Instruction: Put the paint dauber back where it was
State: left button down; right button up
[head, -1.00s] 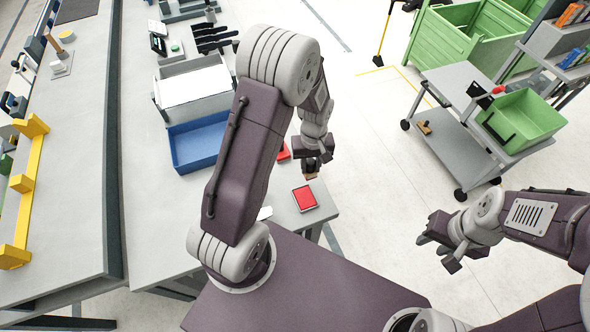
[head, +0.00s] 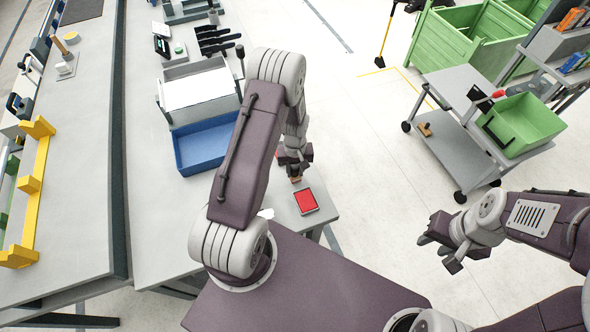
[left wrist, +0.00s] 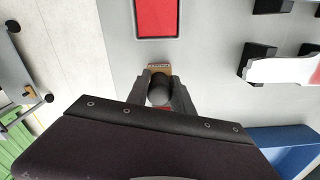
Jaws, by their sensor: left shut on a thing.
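My left gripper (head: 295,170) is shut on the paint dauber, over the near right corner of the grey bench. The dauber's brown block shows below the fingers in the head view (head: 295,179). In the left wrist view, the dauber's dark round knob (left wrist: 159,92) sits between the fingers and its brown block (left wrist: 158,70) lies just beyond. I cannot tell whether it touches the bench. My right gripper (head: 440,245) is open and empty, over the floor.
A blue tray (head: 205,145) and a grey bin with white sheets (head: 197,92) stand on the bench left of my left arm. A white object on black blocks (left wrist: 280,70) is at right in the left wrist view. A grey cart with a green bin (head: 522,122) stands at right.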

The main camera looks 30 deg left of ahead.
pick_arm(q)
jog(key=shift+f, duration=0.2)
jog(key=c, duration=1.2)
grip_release()
jog(key=shift+r, duration=0.1)
jog(key=shift+o, duration=0.4)
jog(key=shift+r, duration=0.1)
